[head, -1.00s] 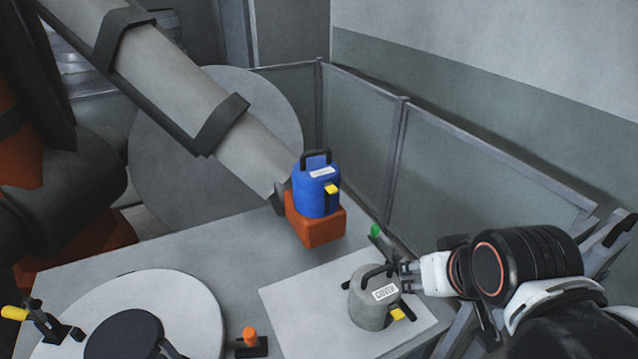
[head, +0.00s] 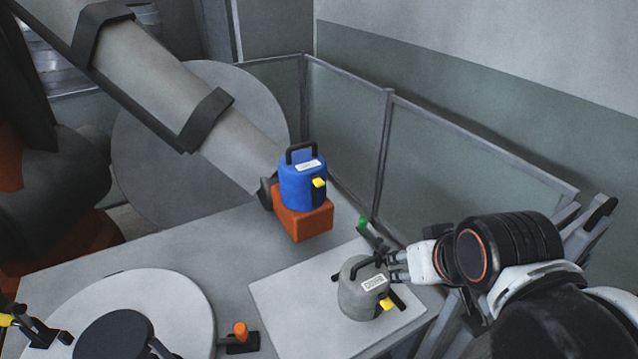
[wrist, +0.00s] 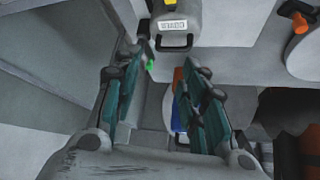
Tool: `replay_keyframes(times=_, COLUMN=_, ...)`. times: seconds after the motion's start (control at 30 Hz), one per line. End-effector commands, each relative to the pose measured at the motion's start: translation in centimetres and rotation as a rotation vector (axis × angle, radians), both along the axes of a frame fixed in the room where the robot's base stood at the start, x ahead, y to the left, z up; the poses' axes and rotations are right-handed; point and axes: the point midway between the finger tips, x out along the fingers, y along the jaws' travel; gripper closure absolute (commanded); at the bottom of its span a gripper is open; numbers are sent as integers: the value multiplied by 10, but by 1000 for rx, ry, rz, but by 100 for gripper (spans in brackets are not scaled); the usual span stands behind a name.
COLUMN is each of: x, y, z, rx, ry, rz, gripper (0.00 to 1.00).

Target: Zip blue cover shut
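The blue cover (head: 302,188) stands upright on an orange block (head: 303,222), with a black handle on top. Its yellow pull tab (head: 319,183) sits on a dark strip on its right side. My gripper (head: 388,262) is at the right, beside the handle of a grey cover and apart from the blue one. In the wrist view my gripper (wrist: 162,58) has its fingers spread with nothing held between them. Part of the blue cover (wrist: 178,118) shows there, mostly hidden behind the right-hand finger.
The grey labelled cover (head: 360,298) with a yellow tab stands on a pale board (head: 275,293). A green-tipped clamp (head: 363,224) is between the two covers. An orange-tipped clamp (head: 240,332) and a round plate (head: 185,300) are at left. Fence panels (head: 470,160) stand behind.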

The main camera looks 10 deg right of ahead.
Motion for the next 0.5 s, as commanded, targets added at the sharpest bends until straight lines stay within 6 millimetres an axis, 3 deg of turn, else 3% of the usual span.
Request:
replay_keyframes(times=0.23, x=0, y=0, z=0, rx=0, ry=0, rz=0, gripper=61)
replay_keyframes(times=0.4, x=3, y=1, z=6, rx=-1, ry=6, rz=5, gripper=99)
replay_keyframes(times=0.5, x=11, y=4, z=17, rx=-4, ry=21, rz=17, gripper=100)
